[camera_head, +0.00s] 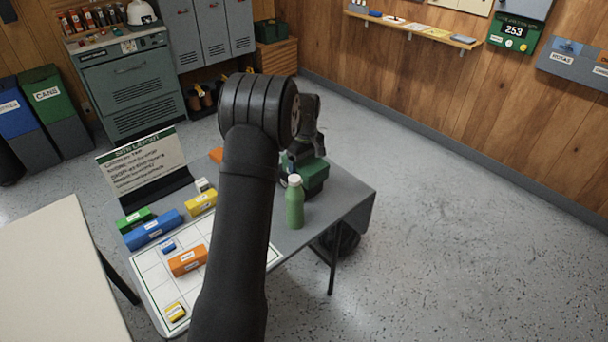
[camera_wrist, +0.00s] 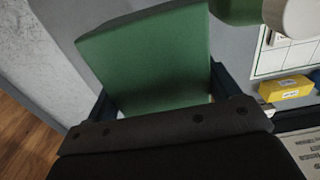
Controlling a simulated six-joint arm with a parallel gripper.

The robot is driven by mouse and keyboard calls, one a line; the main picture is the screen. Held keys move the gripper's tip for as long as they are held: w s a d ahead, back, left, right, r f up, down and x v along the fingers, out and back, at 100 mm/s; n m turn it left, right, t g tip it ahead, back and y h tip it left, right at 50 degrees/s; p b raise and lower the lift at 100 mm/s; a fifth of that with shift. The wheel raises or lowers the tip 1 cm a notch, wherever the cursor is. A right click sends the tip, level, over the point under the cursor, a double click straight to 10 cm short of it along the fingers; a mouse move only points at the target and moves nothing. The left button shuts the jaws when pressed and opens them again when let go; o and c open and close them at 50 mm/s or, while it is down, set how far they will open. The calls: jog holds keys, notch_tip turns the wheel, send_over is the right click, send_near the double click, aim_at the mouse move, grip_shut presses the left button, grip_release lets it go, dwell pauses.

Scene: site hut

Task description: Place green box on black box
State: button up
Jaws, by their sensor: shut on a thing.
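My gripper (camera_wrist: 160,98) is shut on a green box (camera_wrist: 150,55), with dark fingers on both sides of it in the wrist view. In the head view the held green box (camera_head: 315,171) shows below my wrist, over the far right part of the grey table. I cannot tell whether it touches anything beneath. I cannot pick out a separate black box in either view; my arm and the green box hide part of the table. Another, smaller green block (camera_head: 135,218) lies at the table's left side.
A green bottle (camera_head: 294,205) with a pale cap stands close in front of the held box. Blue (camera_head: 152,230), yellow (camera_head: 201,202) and orange (camera_head: 188,260) blocks lie at left, some on a white grid sheet. A sign (camera_head: 143,162) stands behind. The table's right edge (camera_head: 350,215) is near.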

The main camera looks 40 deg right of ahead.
jog(key=shift+w+f, duration=0.3)
jog(key=shift+f, duration=1.8)
jog(key=shift+f, duration=0.15)
jog(key=o, duration=1.1)
notch_tip(320, 180, up, 12)
jog(key=shift+r, duration=0.15)
jog(key=shift+f, duration=4.35)
